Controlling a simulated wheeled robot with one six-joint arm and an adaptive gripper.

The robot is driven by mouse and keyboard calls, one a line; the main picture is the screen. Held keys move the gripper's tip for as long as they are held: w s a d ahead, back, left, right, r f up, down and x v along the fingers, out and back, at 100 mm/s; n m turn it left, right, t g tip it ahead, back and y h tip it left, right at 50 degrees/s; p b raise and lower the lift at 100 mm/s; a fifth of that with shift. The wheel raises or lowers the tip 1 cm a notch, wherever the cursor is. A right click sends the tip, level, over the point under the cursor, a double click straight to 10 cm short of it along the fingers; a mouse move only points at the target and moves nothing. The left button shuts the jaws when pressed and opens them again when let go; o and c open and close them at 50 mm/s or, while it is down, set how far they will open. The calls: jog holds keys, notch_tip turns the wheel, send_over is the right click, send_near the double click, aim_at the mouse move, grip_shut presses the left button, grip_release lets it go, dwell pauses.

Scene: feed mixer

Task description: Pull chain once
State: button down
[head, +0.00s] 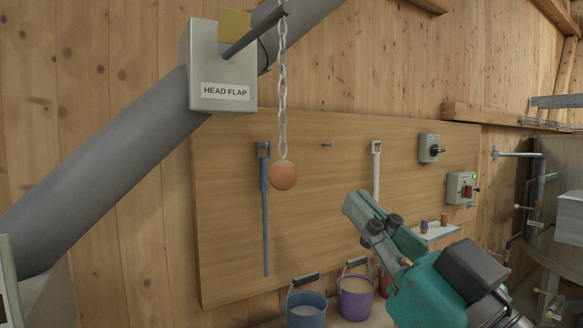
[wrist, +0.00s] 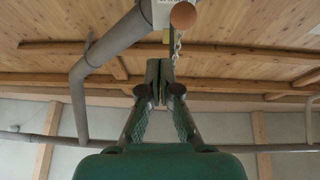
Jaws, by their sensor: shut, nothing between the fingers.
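A pale chain (head: 282,95) hangs from a lever arm (head: 256,30) on the grey box labelled HEAD FLAP (head: 222,70). An orange-brown ball (head: 283,175) is at its lower end. In the head view my green gripper (head: 352,203) is to the right of the ball and a little lower, apart from it in the picture. In the wrist view the ball (wrist: 183,15) and a short piece of chain (wrist: 178,45) show above the fingertips (wrist: 159,62). The fingers are together with nothing between them.
A thick grey pipe (head: 110,165) slants behind the box. A wooden board (head: 330,220) carries a blue hanging tool (head: 265,210), a white one (head: 376,170) and switch boxes (head: 430,148). A blue bucket (head: 306,308) and a purple bucket (head: 355,298) stand below. Open space surrounds the ball.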

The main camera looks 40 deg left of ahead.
jog(key=s+r, duration=0.1)
jog(key=s+r+n+g, duration=0.1)
jog(key=r, duration=0.1)
jog(key=s+a+r+n+g+y, duration=0.1)
jog(key=shift+r, duration=0.2)
notch_tip(320, 180, up, 5)
send_over(283, 175)
jog(key=d, duration=0.2)
jog(key=shift+w+a+f, duration=0.1)
jog(key=shift+a+f, duration=0.15)
jog(key=shift+f, duration=0.85)
jog(key=shift+w+a+f, duration=0.1)
jog(key=shift+a+f, duration=0.15)
jog(key=shift+f, duration=0.8)
notch_tip(283, 175, down, 8)
jog(key=shift+r, duration=0.15)
